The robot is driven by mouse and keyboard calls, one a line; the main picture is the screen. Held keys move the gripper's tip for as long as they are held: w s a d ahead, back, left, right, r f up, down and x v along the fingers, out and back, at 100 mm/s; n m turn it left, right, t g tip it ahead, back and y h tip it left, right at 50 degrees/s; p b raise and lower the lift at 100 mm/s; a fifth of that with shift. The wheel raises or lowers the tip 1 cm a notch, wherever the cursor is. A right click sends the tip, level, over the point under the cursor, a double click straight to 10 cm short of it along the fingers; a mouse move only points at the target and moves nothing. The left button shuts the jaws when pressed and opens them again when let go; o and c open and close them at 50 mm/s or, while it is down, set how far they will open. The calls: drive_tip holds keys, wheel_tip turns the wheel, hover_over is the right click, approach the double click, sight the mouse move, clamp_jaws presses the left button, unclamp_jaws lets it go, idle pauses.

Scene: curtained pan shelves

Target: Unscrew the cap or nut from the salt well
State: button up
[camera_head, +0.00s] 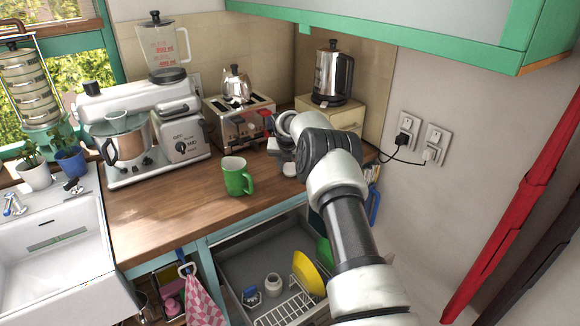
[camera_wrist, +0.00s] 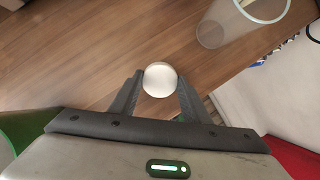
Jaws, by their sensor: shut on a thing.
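In the wrist view my gripper (camera_wrist: 159,82) has its two dark fingers shut on the round, pale salt well cap (camera_wrist: 160,76), one finger on each side. I see the cap from above as a shiny white disc over the wooden counter. The salt well's body under it is hidden, so I cannot tell whether the cap is still seated on it. In the head view my arm hides most of the grip, beside the toaster at the right end of the counter.
A green mug (camera_head: 236,178) stands left of my gripper on the counter (camera_head: 170,205). A clear tumbler (camera_wrist: 240,22) is close by in the wrist view. The toaster (camera_head: 238,120) and kettle (camera_head: 332,75) stand behind. An open drawer (camera_head: 232,262) with dishes is below.

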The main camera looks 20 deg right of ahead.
drive_tip(key=shift+f, duration=0.3)
drive_tip(key=o, duration=1.3)
drive_tip(key=shift+c, duration=0.2)
drive_tip(key=shift+r, duration=0.1)
drive_tip(key=b+v, duration=0.1)
drive_tip(key=v, duration=1.6)
drive_tip(key=shift+r+b, duration=0.15)
drive_tip(key=shift+b, duration=0.15)
clamp_jaws()
